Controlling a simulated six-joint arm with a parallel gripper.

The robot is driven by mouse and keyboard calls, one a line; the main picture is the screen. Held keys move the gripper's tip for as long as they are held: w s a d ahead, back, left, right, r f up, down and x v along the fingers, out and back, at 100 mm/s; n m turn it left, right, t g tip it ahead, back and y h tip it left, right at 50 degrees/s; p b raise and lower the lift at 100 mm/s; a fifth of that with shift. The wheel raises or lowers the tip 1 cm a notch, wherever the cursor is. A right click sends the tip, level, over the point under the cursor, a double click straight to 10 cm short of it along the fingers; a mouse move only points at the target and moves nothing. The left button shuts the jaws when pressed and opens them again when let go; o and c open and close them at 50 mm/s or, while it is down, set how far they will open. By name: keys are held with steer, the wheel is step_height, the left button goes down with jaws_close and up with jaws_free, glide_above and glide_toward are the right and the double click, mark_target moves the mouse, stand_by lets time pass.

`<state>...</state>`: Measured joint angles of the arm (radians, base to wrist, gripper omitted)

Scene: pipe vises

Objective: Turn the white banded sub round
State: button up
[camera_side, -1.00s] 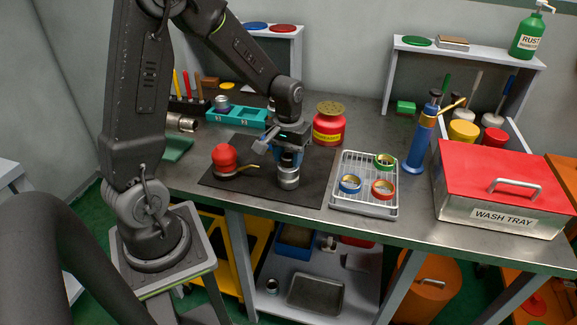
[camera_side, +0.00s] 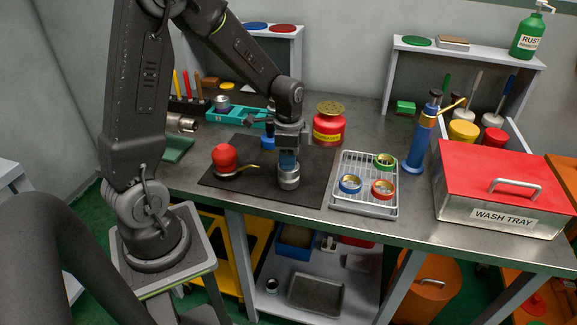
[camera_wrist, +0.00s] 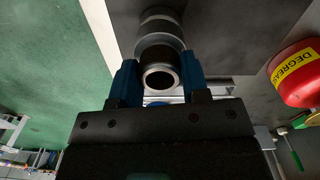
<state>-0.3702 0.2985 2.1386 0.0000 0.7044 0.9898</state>
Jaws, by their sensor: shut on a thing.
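A grey metal sub (camera_side: 289,181) with a paler band stands upright at the black mat (camera_side: 232,187). I cannot tell whether it rests on the mat or hangs just above it. My gripper (camera_side: 288,163) points down over the sub and is shut on its upper part. In the wrist view, the blue fingers of my gripper (camera_wrist: 160,84) flank the sub's open round end (camera_wrist: 159,77), and its wider rings (camera_wrist: 160,42) show beyond. The fingers hide part of its side in the side view.
A red domed pot (camera_side: 225,157) sits left on the mat. A red degreaser can (camera_side: 329,124) stands behind right. A wire rack (camera_side: 365,205) with blue, red and green banded rings lies to the right. A teal holder (camera_side: 243,116) is behind. The mat's front is clear.

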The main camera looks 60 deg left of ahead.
steer(key=shift+m, duration=0.5)
steer(key=shift+f, duration=0.15)
steer(key=o, duration=1)
steer(key=shift+o, duration=0.2)
steer(key=shift+r, duration=3.5)
